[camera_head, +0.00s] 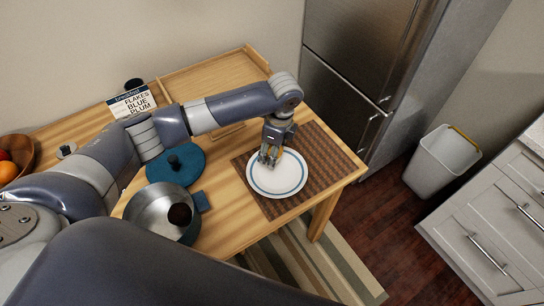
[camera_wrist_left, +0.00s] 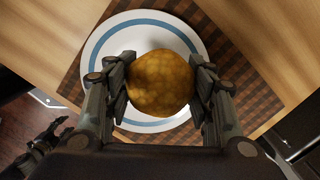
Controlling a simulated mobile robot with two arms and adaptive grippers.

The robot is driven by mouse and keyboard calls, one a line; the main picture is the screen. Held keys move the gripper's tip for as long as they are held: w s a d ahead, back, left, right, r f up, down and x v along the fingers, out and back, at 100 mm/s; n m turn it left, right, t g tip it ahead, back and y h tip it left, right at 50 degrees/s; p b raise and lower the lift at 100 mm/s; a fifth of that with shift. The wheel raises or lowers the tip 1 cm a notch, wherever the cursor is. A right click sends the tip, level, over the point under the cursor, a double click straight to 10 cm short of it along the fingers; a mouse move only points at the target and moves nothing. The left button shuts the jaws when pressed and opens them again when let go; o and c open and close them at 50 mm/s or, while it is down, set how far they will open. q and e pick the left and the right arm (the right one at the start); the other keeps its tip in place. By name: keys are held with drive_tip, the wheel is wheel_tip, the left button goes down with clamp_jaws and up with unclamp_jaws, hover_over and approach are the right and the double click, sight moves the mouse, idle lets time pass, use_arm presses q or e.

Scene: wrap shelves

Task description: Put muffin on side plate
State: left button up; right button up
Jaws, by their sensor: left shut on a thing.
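My left gripper (camera_head: 268,155) is over the far left part of the side plate (camera_head: 276,182), a white plate with a blue ring on a brown checked mat. In the left wrist view, the gripper (camera_wrist_left: 162,82) is shut on the muffin (camera_wrist_left: 160,84), a round golden-brown thing, with a finger on each side. The plate (camera_wrist_left: 100,50) shows behind the muffin there. I cannot tell whether the muffin touches the plate. In the head view the muffin is mostly hidden by the gripper. My right gripper (camera_wrist_left: 48,138) seems to show at the lower left of the wrist view, its fingers unclear.
The mat (camera_head: 325,157) lies at the table's right end. A steel pot (camera_head: 150,203), a blue lid (camera_head: 178,172), a box (camera_head: 132,102), a wooden tray (camera_head: 210,75) and a fruit bowl (camera_head: 18,150) share the table. A fridge (camera_head: 350,60) stands behind right.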

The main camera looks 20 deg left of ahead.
use_arm(q)
wheel_tip(320, 180, down, 3)
drive_tip(key=shift+r+p, duration=0.1)
drive_tip(key=shift+p, duration=0.2)
drive_tip(key=shift+f, duration=0.35)
drive_tip(key=shift+f, duration=0.1)
drive_tip(key=o, duration=1.1)
drive_tip(key=shift+f, duration=0.1)
drive_tip(key=r, duration=0.4)
drive_tip(key=d+r, duration=0.1)
drive_tip(key=r, duration=0.7)
drive_tip(key=shift+s+d+r+b, duration=0.1)
drive_tip(key=shift+d+r+b, duration=0.1)
drive_tip(key=shift+b, duration=0.2)
